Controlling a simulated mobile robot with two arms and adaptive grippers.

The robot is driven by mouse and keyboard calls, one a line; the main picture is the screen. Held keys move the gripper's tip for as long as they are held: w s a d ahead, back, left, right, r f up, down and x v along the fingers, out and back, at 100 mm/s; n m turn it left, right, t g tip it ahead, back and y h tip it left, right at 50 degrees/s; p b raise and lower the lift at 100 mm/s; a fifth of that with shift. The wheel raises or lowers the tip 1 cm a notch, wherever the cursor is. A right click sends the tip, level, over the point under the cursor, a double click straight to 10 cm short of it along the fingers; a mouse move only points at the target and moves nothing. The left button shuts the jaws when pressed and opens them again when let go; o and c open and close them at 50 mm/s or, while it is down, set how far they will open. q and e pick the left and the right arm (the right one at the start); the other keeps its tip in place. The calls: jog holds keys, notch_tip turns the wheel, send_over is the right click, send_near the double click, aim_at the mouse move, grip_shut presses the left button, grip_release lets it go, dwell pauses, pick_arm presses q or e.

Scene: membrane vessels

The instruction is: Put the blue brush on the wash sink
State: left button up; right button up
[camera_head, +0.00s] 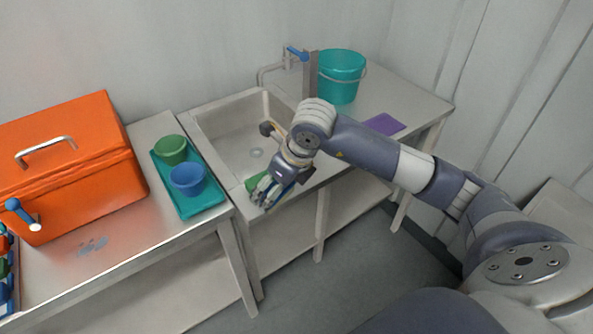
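The wash sink (225,128) is a pale metal basin in the middle of the view, with a tap and a blue lever (297,53) at its back. My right gripper (264,196) reaches down over the sink's front edge, fingers pointing down and left. A narrow blue strip shows beside the fingers; I cannot tell whether it is the blue brush or whether the fingers are closed on it. A green item (257,180) lies on the front rim, partly hidden behind the gripper. My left gripper is not in view.
An orange box (75,160) stands on the left table, beside a teal tray (204,203) with a green cup (171,150) and a blue cup (187,180). A teal bucket (341,78) and a purple sheet (384,124) are on the right counter. The basin floor looks mostly clear.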

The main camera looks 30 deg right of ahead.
jog(key=shift+w+d+f+m+h, duration=0.25)
jog(key=shift+d+m, duration=0.2)
jog(key=shift+m, duration=0.45)
jog(key=shift+w+d+m+h, duration=0.3)
jog(key=shift+d+m+h, duration=0.25)
jog(key=shift+m, duration=0.25)
jog(key=w+d+p, duration=0.1)
jog(key=w+d, duration=0.1)
jog(key=d, duration=0.2)
jog(key=w+d+f+p, duration=0.1)
jog(key=w+d+p, duration=0.1)
jog(key=d, duration=0.3)
jog(key=w+d+p, duration=0.1)
jog(key=w+d, duration=0.2)
jog(key=d, duration=0.2)
jog(key=shift+w+f, duration=0.2)
jog(key=shift+w, duration=0.1)
notch_tip(320, 180, down, 2)
jog(key=shift+d+f+p, duration=0.1)
jog(key=shift+f+p, duration=0.15)
jog(key=shift+p, duration=0.6)
jog(key=shift+f, duration=0.6)
jog(key=shift+f, duration=0.1)
jog(key=o, duration=0.9)
jog(key=shift+o, duration=0.2)
